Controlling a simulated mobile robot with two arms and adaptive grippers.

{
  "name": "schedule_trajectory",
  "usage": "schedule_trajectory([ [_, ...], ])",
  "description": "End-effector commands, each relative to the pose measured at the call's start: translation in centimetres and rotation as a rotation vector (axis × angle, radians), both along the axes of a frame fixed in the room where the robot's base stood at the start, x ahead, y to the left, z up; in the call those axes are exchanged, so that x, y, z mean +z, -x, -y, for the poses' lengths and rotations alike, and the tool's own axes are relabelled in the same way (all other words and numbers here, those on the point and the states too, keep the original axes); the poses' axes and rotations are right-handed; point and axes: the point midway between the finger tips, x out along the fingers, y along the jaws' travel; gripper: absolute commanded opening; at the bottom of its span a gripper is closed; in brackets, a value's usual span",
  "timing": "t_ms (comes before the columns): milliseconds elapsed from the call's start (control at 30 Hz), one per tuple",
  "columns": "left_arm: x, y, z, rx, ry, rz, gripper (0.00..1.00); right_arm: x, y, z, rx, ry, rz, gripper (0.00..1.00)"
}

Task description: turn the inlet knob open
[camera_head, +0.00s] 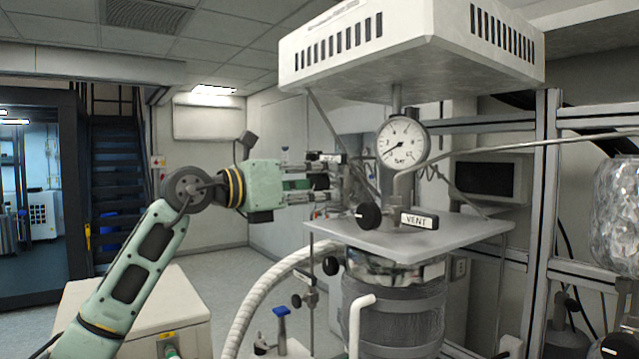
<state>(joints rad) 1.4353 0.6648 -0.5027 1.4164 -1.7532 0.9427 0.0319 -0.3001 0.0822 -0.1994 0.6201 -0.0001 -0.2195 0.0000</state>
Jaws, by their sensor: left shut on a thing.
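My left arm comes in from the left, and its gripper (322,181) reaches the left side of the reactor head, pointing right. Its fingers are shut on a small black knob (319,182), which seems to be the inlet knob; no label for it shows. The fingers and nearby fittings partly hide the knob, and I cannot tell how far it is turned. The reactor (395,310) stands under a light metal plate (460,235) carrying the valves. A round pressure gauge (403,142) sits above the plate. My right gripper is not in view.
A black knob (368,216) beside a VENT label (419,221) is just right of and below my gripper. Another black knob (331,265) sits under the plate. A white box-shaped housing (385,45) hangs above. A ribbed hose (258,290) curves below.

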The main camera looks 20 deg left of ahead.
Motion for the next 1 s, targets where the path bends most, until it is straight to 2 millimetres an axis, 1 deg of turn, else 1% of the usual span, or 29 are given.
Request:
schedule_trajectory([
  [33, 0.45, -0.02, -0.48, 0.01, 0.042, -0.017, 0.0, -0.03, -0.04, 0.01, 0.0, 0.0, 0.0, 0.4],
  [500, -0.01, 0.04, -0.26, 0.006, 0.359, -0.267, 0.0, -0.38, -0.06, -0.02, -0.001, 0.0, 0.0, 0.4],
  [733, -0.19, 0.06, -0.16, 0.005, 0.454, -0.343, 0.0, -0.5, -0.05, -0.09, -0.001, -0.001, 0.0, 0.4],
  [1000, -0.36, 0.05, -0.08, 0.006, 0.502, -0.387, 0.01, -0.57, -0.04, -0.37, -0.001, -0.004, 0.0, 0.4],
])
